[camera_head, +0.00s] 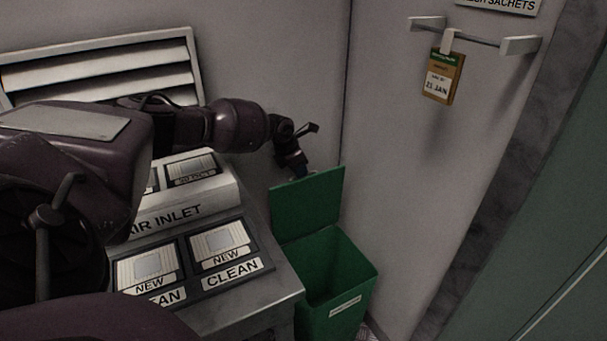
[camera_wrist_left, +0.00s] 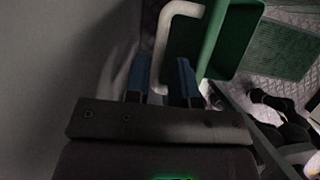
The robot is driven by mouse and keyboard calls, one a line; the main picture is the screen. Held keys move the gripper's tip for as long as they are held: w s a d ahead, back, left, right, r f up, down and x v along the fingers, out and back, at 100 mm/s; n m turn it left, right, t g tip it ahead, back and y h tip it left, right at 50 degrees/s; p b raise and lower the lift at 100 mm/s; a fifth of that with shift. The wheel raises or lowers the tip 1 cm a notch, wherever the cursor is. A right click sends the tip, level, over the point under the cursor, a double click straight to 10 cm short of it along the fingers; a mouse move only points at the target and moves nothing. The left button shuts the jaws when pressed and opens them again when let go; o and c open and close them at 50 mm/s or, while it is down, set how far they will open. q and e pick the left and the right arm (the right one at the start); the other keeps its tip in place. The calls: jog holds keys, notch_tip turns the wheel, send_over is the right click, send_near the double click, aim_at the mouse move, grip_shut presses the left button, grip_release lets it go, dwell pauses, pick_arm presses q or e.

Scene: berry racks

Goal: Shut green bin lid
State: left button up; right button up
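The green bin (camera_head: 345,285) stands at the right end of the metal bench, its mouth open. Its green lid (camera_head: 308,205) is raised, standing upright along the far side of the opening. My left gripper (camera_head: 299,172) is at the lid's top edge, pointing down, partly hidden behind it. In the left wrist view, its two blue fingers (camera_wrist_left: 163,80) are apart. A pale bent handle (camera_wrist_left: 162,45) shows there against the green, its lower end between the fingers with gaps on both sides. I cannot tell whether they touch the lid. My right gripper is not in view.
The metal bench (camera_head: 270,290) with NEW/CLEAN panels (camera_head: 222,242) stands left of the bin. A grey wall is close behind the lid. A wall rail (camera_head: 480,40) with a hanging sachet (camera_head: 442,78) is at upper right. A patterned floor (camera_wrist_left: 295,20) shows in the wrist view.

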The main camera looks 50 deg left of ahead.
pick_arm(q)
jog(key=shift+x, duration=0.75)
grip_shut()
